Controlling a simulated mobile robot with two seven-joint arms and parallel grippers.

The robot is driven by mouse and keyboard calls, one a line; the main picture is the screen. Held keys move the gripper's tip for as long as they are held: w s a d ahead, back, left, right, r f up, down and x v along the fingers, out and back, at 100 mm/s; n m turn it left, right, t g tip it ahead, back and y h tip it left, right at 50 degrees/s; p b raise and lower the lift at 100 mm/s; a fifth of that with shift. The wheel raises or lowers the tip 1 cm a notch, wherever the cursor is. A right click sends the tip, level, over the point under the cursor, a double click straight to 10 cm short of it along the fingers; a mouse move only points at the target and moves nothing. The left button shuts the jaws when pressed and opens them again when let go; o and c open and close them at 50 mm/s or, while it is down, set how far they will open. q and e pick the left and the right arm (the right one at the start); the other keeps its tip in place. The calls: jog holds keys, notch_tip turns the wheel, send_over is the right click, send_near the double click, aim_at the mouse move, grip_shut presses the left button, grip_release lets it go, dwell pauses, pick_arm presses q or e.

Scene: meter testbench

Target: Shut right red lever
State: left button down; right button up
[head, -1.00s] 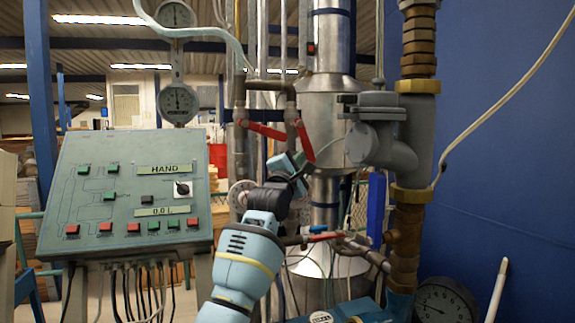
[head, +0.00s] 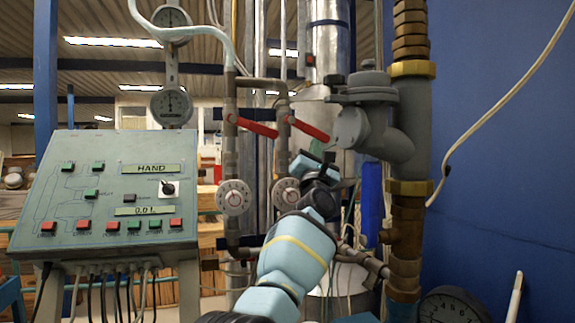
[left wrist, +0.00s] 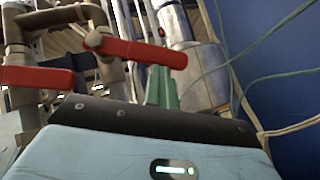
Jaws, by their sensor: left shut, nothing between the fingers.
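The right red lever (head: 307,129) sits on the right pipe and slants gently down to the right. It also shows in the left wrist view (left wrist: 140,52). The left red lever (head: 253,127) sits on the pipe beside it at a similar slant, and shows at the left of the wrist view (left wrist: 37,80). My left gripper (head: 314,162) is shut and empty, just below the right lever's free end. In the wrist view its teal finger rises close under that lever; I cannot tell whether they touch. My right gripper is not in view.
Two round white dials (head: 234,197) sit on the pipes below the levers. A grey valve body (head: 372,125) stands close right of my gripper, on a thick brass-fitted pipe (head: 408,190). A green control panel (head: 110,190) stands at the left. A blue wall fills the right.

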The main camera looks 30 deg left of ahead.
pick_arm(q)
jog(key=shift+w+d+r, duration=0.15)
jog(key=shift+w+r, duration=0.1)
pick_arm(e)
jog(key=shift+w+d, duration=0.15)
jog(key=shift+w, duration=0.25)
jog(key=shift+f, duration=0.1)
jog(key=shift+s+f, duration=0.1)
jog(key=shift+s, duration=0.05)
